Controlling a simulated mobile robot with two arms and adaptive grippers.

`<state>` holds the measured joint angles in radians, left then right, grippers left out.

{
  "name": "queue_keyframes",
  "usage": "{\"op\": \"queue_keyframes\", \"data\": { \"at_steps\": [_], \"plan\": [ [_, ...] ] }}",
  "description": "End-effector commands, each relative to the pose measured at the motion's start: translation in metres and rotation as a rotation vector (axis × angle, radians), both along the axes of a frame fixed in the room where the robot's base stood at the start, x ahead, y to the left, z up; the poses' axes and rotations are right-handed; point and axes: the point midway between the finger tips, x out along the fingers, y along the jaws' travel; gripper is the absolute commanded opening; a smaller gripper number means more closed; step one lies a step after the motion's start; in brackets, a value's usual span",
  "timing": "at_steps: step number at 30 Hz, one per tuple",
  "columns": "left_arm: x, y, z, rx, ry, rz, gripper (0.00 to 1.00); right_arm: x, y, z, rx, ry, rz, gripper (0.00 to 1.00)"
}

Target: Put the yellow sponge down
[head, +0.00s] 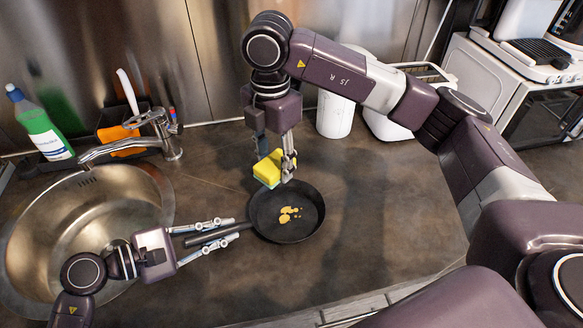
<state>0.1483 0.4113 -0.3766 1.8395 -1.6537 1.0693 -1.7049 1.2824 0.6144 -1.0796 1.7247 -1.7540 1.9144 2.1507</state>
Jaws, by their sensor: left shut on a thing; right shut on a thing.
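The yellow sponge (268,168) is held in my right gripper (283,168), just above or at the far edge of the frying pan. I cannot tell whether the sponge touches the counter. My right gripper is shut on the sponge and points down. The black frying pan (296,232) sits on the counter with yellow-tan stains inside. Its handle points left toward my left gripper (228,232), which is shut on the pan handle (205,239).
A round metal sink (60,235) with a faucet (160,140) is at the left. A green bottle (42,125) and an orange item (118,136) stand behind it. A white canister (335,116) stands at the back. The brown counter (390,215) right of the pan is clear.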

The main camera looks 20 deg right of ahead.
Motion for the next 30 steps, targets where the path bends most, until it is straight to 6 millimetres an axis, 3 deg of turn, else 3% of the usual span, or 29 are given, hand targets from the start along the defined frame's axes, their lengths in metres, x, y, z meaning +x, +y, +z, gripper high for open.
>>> {"op": "queue_keyframes", "data": {
  "at_steps": [6, 13, 21, 30],
  "plan": [
    [0.000, 0.000, 0.001, -0.003, -0.001, 0.000, 0.00, 0.061, -0.033, 0.000, 0.002, 0.003, -0.265, 0.19],
    [0.000, 0.000, 0.001, -0.002, -0.001, 0.001, 0.00, 0.105, -0.073, -0.002, -0.005, 0.002, -0.499, 0.19],
    [0.000, 0.000, 0.001, -0.002, -0.001, 0.001, 0.00, 0.124, -0.098, -0.007, -0.011, -0.001, -0.622, 0.19],
    [0.000, 0.000, 0.001, -0.002, -0.001, 0.001, 0.00, 0.125, -0.100, -0.057, -0.012, -0.001, -0.630, 0.19]
  ]
}}
